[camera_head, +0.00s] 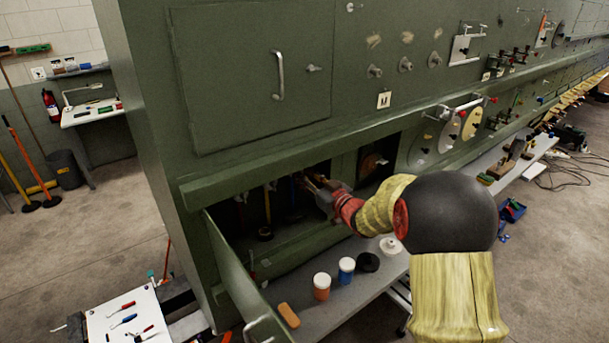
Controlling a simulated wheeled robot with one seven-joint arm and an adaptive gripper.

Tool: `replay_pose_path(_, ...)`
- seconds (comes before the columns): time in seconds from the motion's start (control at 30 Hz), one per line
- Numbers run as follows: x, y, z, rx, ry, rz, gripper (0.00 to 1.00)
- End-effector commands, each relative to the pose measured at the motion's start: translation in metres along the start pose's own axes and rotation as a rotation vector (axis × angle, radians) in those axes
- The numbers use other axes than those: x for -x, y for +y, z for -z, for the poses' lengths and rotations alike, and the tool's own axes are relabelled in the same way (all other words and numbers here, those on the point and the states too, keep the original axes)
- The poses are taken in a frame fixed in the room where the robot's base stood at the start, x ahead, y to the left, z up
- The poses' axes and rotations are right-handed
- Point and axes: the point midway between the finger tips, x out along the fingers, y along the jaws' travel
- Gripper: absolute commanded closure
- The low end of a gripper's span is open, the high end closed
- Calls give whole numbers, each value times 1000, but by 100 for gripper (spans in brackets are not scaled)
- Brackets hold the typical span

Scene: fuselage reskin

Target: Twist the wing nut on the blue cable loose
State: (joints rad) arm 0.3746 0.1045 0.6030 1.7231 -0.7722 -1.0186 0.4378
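My arm reaches in from the right, and my gripper (312,185) is inside the open lower compartment (300,240) of the green fuselage panel. The fingers are small and dark here, so I cannot tell if they are open or shut, or touching anything. Several thin cables hang from the compartment's top; an orange-yellow one (267,206) shows left of my gripper. A dark, possibly bluish cable hangs nearer the gripper, but its colour is unclear. I cannot make out the wing nut; it is too small or hidden by shadow and my gripper.
The compartment's door (238,275) hangs open at the lower left. On the grey shelf (335,318) below stand an orange jar (321,287), a blue jar (346,271), a black disc (367,262) and a white roll (390,246). The green ledge (290,160) runs above the opening.

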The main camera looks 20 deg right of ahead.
Motion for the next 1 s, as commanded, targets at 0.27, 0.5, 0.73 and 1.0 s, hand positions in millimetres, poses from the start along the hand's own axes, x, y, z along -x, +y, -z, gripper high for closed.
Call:
replay_pose_path(0.27, -1, 0, 0, 0, 0, 0, 77)
replay_pose_path(0.5, -1, 0, 0, 0, 0, 0, 90)
replay_pose_path(0.73, 0, 0, 0, 0, 0, -1, 100)
replay_pose_path(1.0, 0, 1, 0, 1, 0, -1, 100)
